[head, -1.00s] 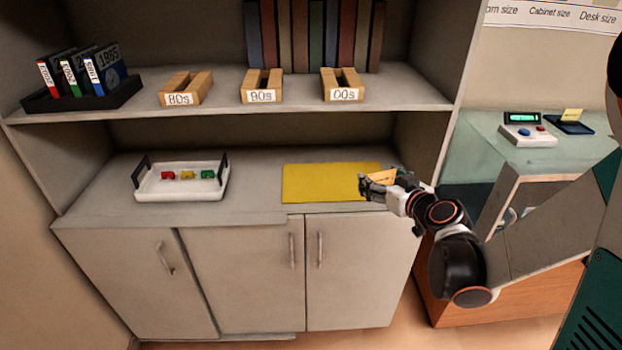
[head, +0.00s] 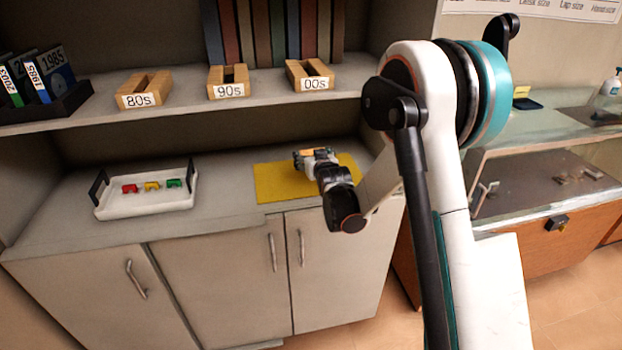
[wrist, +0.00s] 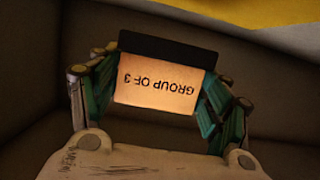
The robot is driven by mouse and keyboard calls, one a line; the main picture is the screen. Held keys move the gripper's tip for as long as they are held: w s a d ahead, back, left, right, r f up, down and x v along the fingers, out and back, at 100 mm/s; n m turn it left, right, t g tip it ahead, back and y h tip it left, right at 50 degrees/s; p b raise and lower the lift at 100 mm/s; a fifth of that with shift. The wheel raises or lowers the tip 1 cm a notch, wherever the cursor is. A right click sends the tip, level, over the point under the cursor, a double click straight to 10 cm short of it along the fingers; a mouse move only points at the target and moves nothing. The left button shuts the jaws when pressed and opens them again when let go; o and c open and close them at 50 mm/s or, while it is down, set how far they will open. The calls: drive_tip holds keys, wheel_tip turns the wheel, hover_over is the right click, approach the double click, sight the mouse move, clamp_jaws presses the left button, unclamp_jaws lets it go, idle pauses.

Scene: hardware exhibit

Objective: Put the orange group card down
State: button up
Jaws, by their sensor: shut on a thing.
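The orange group card (wrist: 157,86) fills the middle of the wrist view, with "GROUP OF 3" upside down on it and a dark strip along its far edge. My gripper (wrist: 160,90) is shut on it, with green-padded fingers at both sides. In the head view my gripper (head: 303,157) is over the yellow mat (head: 275,184) on the counter, and only a small orange bit of the card shows there. I cannot tell whether the card touches the mat. Part of the mat is hidden by my arm.
A white tray (head: 150,206) with black handles holds red, yellow and green pieces, left of the mat. Bare counter lies between tray and mat.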

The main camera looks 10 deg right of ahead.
wheel_tip(320, 180, down, 7)
drive_tip(key=shift+f+b, duration=0.2)
drive_tip(key=shift+b, duration=0.95)
drive_tip(key=shift+f, duration=0.2)
drive_tip(key=o, duration=1)
drive_tip(key=shift+r, duration=0.1)
